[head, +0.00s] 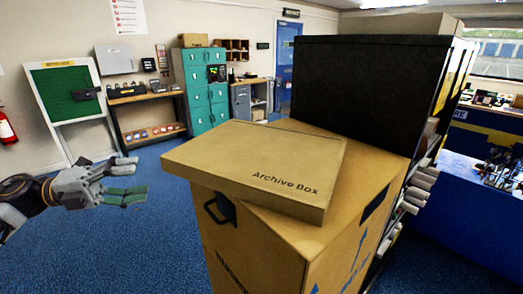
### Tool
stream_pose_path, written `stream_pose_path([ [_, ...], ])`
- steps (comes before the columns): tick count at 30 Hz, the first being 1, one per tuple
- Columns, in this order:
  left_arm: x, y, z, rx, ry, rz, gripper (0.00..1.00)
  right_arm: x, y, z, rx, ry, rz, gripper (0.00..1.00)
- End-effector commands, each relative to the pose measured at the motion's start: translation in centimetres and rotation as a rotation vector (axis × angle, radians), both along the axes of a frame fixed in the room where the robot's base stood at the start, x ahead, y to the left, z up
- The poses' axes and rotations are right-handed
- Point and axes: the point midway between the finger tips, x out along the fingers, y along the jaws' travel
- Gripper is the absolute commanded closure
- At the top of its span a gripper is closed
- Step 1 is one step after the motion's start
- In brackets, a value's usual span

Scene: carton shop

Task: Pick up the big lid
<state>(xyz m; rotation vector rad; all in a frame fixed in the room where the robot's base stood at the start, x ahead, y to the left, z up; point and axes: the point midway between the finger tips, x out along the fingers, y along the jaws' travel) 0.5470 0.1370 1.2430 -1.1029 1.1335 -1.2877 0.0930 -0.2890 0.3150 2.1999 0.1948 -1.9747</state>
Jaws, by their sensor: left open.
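The big lid (250,160) is a flat tan cardboard lid with "Archive Box" printed on its front edge. It lies askew on top of a large tan carton (340,250), with its left end jutting out past the carton's side. My left gripper (132,179) is open and empty, to the left of the lid and apart from it, at about the height of the lid's left end. My right gripper is not in view.
The carton has a dark handle (219,208) on its left side. A large black box (350,80) stands right behind it, beside a shelf rack with white rolls (415,195). Blue floor (120,250) is open to the left. A bench (148,97) and teal lockers (200,112) stand farther back.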

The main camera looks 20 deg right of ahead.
Motion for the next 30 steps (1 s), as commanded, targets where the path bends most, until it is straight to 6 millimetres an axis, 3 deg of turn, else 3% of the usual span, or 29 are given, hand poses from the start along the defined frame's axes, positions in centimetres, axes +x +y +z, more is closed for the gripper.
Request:
stream_pose_path([
  [7,0.0,0.0,0.0,0.003,0.121,0.001,0.36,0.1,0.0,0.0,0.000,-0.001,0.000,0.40],
  [20,0.0,-0.2,0.0,0.004,0.129,0.000,0.36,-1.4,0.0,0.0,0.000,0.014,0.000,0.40],
  [30,-0.1,-3.3,0.2,0.003,0.127,-0.002,0.36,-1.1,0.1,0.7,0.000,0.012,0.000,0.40],
])
